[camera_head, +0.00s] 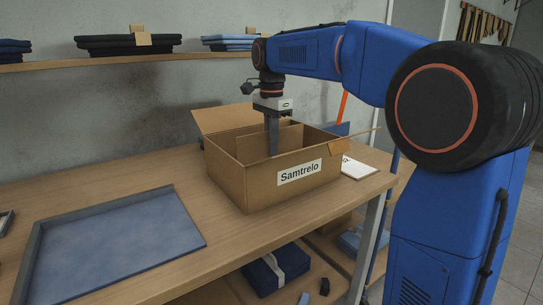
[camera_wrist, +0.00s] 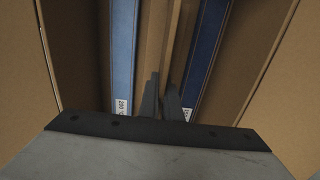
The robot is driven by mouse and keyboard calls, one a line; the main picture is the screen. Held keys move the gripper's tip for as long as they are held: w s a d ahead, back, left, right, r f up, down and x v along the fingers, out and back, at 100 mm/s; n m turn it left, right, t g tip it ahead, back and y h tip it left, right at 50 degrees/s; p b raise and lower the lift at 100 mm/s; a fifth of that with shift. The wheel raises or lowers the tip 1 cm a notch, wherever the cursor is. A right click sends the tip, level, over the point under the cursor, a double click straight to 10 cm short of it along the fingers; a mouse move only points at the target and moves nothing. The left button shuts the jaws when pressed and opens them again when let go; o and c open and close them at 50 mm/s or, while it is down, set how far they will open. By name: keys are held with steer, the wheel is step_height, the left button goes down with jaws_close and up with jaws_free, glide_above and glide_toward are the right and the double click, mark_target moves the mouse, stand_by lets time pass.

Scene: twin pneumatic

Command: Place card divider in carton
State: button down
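The open carton (camera_head: 238,184), labelled "Samtrelo", stands on the wooden table with its flaps spread. The brown card divider (camera_head: 286,139) is upright inside it, and its top edge shows in the wrist view (camera_wrist: 178,40). My gripper (camera_head: 273,152) points straight down into the carton. In the wrist view its dark fingers (camera_wrist: 163,92) are close together, one on each side of the divider's edge, and look shut on it. A lighter blue item (camera_wrist: 122,50) lies left of the divider and a darker blue item (camera_wrist: 208,50) right of it. The divider's lower edge is hidden.
A shallow blue-lined tray (camera_head: 120,245) lies on the table at the left. A white card (camera_head: 357,168) lies right of the carton. Folded dark cloth (camera_head: 115,43) sits on the wall shelf. A folded blue bundle (camera_head: 277,268) is under the table.

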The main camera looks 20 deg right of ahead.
steer(key=shift+f, duration=1.55)
steer(key=shift+f, duration=0.1)
steer(key=c, duration=2)
jaws_free()
step_height(320, 180, up, 12)
steer(key=shift+f, duration=0.15)
steer(key=shift+r, duration=0.25)
